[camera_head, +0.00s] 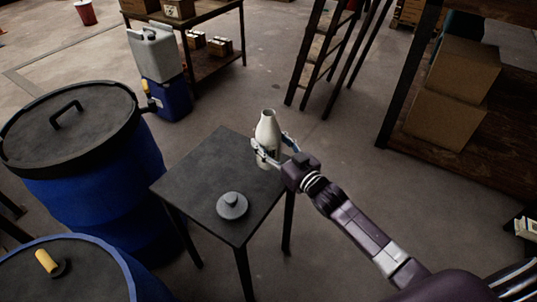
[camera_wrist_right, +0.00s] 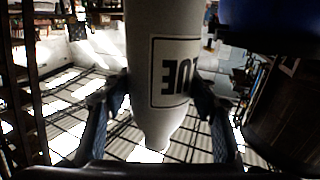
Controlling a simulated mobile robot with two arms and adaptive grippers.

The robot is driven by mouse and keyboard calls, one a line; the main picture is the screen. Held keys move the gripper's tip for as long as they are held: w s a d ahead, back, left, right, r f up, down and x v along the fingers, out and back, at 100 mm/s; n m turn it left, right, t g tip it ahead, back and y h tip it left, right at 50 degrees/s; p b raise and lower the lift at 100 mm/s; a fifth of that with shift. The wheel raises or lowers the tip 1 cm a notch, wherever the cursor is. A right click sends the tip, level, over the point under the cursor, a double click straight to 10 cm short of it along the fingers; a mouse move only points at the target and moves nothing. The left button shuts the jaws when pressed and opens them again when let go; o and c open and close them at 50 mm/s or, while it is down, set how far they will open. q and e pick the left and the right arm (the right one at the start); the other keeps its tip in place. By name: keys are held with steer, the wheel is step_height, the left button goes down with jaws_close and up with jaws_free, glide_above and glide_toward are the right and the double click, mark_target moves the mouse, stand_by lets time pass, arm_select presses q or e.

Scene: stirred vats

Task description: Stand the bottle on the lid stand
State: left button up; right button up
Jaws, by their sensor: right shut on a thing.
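The pale bottle (camera_head: 266,128) is upright in my right gripper (camera_head: 269,146), at the right edge of the small dark table. That table (camera_head: 197,168), which looks like the lid stand, has a flat square top. Whether the bottle's base touches the top cannot be told. In the right wrist view the bottle (camera_wrist_right: 164,75) shows a boxed dark label, upside down, between the two fingers of the gripper (camera_wrist_right: 160,105). A grey knobbed lid (camera_head: 232,206) lies near the table's front corner. My left gripper is not in view.
A large blue vat (camera_head: 95,190) with a black handled lid stands left of the table. Another blue vat (camera_head: 70,280) is at the front left. A ladder (camera_head: 325,60) and a shelf with cartons (camera_head: 455,85) stand behind. The table's middle is clear.

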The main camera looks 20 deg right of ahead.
steer(key=shift+f, duration=2.6)
steer(key=shift+b, duration=0.3)
steer(key=shift+f, duration=0.15)
steer(key=o, duration=1.7)
steer(key=shift+s, duration=0.15)
steer(key=v, duration=1.1)
steer(key=shift+s+r, duration=0.25)
steer(key=shift+s, duration=0.1)
